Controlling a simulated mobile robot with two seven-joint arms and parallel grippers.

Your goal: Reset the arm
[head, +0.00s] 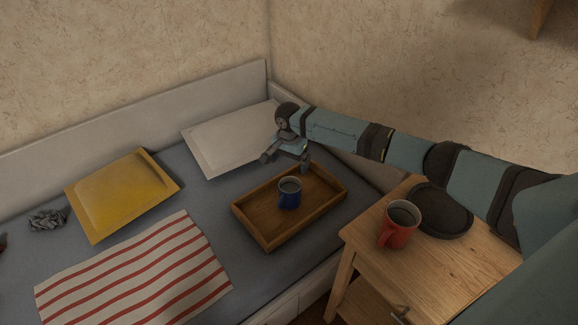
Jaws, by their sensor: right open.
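My right arm reaches in from the right across the nightstand. Its gripper (287,161) is open and empty, above the far edge of a wooden tray (262,232) on the bed. A blue mug (289,193) with dark contents stands upright in the tray. The gripper is apart from the mug, up and behind it in the picture. My left gripper does not show.
A red mug (398,226) with dark contents stands on the wooden nightstand (458,262), below my right arm. On the bed lie a white pillow (222,140), a yellow pillow (124,191), a striped cloth (135,275) and a crumpled grey thing (47,220). A wall stands behind.

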